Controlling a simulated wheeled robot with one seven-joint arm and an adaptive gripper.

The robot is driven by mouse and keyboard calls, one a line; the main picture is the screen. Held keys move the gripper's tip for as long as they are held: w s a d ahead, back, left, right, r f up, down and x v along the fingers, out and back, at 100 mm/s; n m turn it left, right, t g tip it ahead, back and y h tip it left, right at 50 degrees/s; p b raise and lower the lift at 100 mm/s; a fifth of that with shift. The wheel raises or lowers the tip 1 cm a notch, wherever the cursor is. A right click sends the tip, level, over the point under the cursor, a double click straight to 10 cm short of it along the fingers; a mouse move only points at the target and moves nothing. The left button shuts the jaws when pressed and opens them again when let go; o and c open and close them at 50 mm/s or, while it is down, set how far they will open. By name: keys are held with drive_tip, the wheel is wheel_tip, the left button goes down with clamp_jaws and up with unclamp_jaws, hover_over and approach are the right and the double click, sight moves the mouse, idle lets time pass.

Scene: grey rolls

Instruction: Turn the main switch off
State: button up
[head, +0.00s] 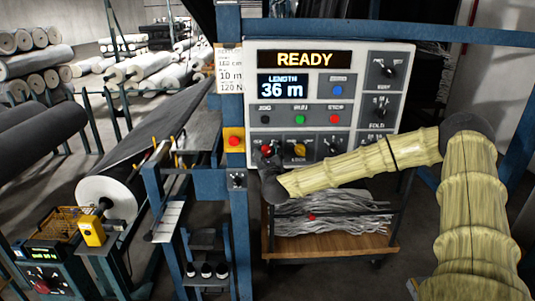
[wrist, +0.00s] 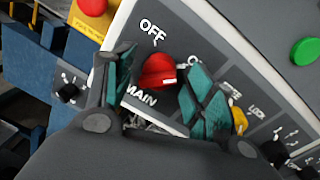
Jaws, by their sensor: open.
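The main switch is a red rotary knob (wrist: 158,72) on the grey control panel (head: 408,62), with "OFF" printed above it and "MAIN" below in the wrist view. A label starting with "O" at its right is partly covered by a finger. A pale mark shows on the knob's right side, toward that label. My gripper (wrist: 162,60) is open, with one teal-padded finger on each side of the knob. I cannot tell whether the pads touch it. In the head view the red knob (head: 266,150) shows just above my dark gripper (head: 270,163).
A yellow knob (wrist: 238,118) sits close to the right finger. A red button on a yellow box (head: 234,141) is left of the panel. Green (head: 299,119) and red (head: 334,119) buttons are above. The display (head: 304,59) reads "READY". A blue post (head: 238,220) stands below left.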

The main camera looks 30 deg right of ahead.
drive_tip(key=c, duration=1)
drive_tip(key=shift+n+b, duration=0.3)
drive_tip(key=n+b, duration=0.2)
drive_tip(key=n, duration=0.1)
drive_tip(key=n+b, duration=0.1)
drive_tip(key=n, duration=0.3)
drive_tip(key=shift+r+n+g, duration=0.15)
drive_tip(key=shift+n+g, duration=0.15)
drive_tip(key=shift+n, duration=0.1)
drive_tip(key=n+b, duration=0.1)
drive_tip(key=n, duration=0.4)
drive_tip(key=shift+w+a+r+g, duration=0.1)
drive_tip(key=shift+g, duration=0.2)
drive_tip(key=shift+n+h, duration=0.4)
drive_tip(key=shift+n, duration=1.3)
drive_tip(key=shift+b, duration=0.3)
